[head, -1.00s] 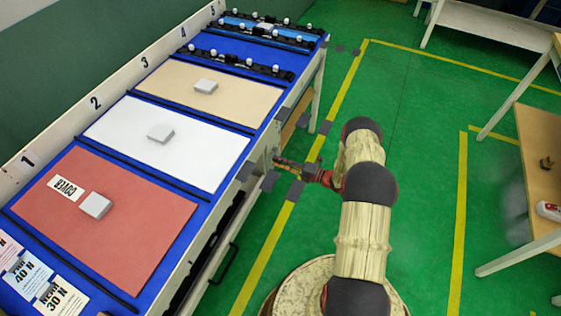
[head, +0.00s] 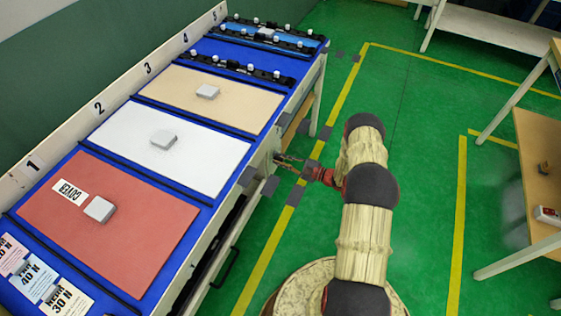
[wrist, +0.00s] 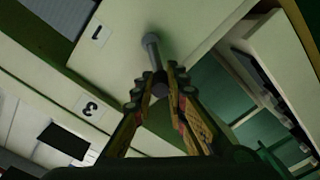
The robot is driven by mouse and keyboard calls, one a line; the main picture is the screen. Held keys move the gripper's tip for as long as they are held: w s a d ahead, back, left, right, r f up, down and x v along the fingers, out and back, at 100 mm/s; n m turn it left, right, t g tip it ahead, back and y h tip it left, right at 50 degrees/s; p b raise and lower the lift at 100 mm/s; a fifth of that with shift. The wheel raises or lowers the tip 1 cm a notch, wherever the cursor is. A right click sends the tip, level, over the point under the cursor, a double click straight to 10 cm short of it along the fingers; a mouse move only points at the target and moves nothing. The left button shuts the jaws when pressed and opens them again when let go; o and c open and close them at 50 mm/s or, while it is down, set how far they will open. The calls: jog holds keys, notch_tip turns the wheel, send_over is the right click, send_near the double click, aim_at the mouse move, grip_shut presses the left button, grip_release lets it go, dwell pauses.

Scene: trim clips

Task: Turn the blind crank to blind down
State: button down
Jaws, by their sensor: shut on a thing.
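My gripper (head: 290,162) is at the front side of the long blue-topped bench, level with the white panel. In the wrist view my gripper (wrist: 160,90) has its fingers closed around the end of a grey metal crank (wrist: 151,50). The crank's rod runs from the fingertips up to a pale panel (wrist: 122,65) bearing the labels 1 and 3. The blind itself cannot be made out for certain. In the head view the crank is too small to tell from the fingers.
The bench (head: 195,213) carries red, white and tan panels, each with a grey block, and black clip rails at its far end. A black handle (head: 224,266) juts from its front. A wooden-topped table (head: 540,170) stands at the right.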

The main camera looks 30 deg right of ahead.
jog(key=shift+w+d+r+m, duration=0.15)
jog(key=shift+d+r+m, duration=0.05)
jog(key=shift+m, duration=0.55)
jog(key=shift+w+d+r+m, duration=0.15)
jog(key=shift+d+r+m, duration=0.1)
jog(key=shift+m, duration=0.45)
jog(key=shift+w+d+r+m, duration=0.15)
jog(key=shift+r+m, duration=0.05)
jog(key=shift+m, duration=0.55)
jog(key=c, duration=1.8)
grip_release()
jog(key=shift+o, duration=0.2)
jog(key=v, duration=1.2)
